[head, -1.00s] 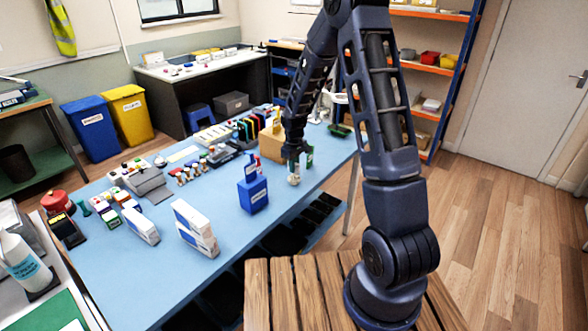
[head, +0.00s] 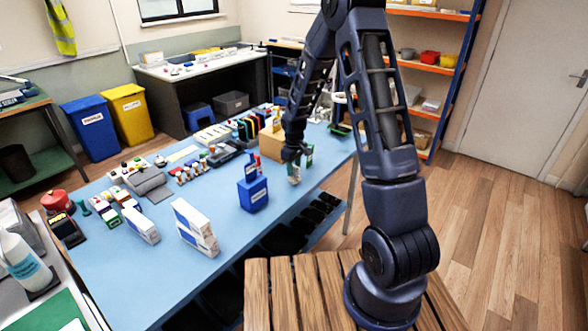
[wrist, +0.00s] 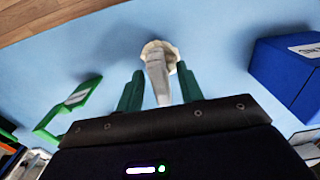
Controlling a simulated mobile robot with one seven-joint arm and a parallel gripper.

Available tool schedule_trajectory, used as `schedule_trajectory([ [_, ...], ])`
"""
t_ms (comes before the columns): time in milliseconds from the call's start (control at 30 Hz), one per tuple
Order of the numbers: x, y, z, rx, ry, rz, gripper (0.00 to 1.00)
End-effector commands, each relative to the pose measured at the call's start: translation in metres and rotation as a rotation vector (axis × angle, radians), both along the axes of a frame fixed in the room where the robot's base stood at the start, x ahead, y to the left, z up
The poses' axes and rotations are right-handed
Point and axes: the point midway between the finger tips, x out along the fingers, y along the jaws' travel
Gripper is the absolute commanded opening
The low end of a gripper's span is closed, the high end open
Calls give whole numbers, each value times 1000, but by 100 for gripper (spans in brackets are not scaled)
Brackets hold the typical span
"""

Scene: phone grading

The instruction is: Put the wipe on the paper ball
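My gripper (wrist: 159,68) has two green fingers, spread apart with a narrow gap on each side of a pale strip. That strip, which looks like the wipe (wrist: 157,82), stands between the fingers. Its far end meets a cream, crumpled paper ball (wrist: 171,52) on the blue table. The wipe appears to touch the ball and overlap part of it; how it bears on it is hard to tell. In the head view, my gripper (head: 296,160) is low over the table, with the pale wipe and ball (head: 294,180) as one small patch beneath it.
A blue box (head: 253,193) stands left of my gripper, and it shows at right in the wrist view (wrist: 290,70). A green-framed item (wrist: 75,98) lies on the other side. A cardboard box (head: 272,146) is behind. The table front right (head: 310,200) is clear.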

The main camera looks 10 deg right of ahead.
Motion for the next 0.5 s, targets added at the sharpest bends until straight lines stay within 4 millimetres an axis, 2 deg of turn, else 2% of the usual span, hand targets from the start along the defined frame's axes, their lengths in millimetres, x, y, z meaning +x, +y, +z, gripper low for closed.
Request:
schedule_trajectory([
  [167, 1, 0, 22, 1, -4, -1, 37],
  [500, 1, 0, 87, 1, -4, 0, 37],
])
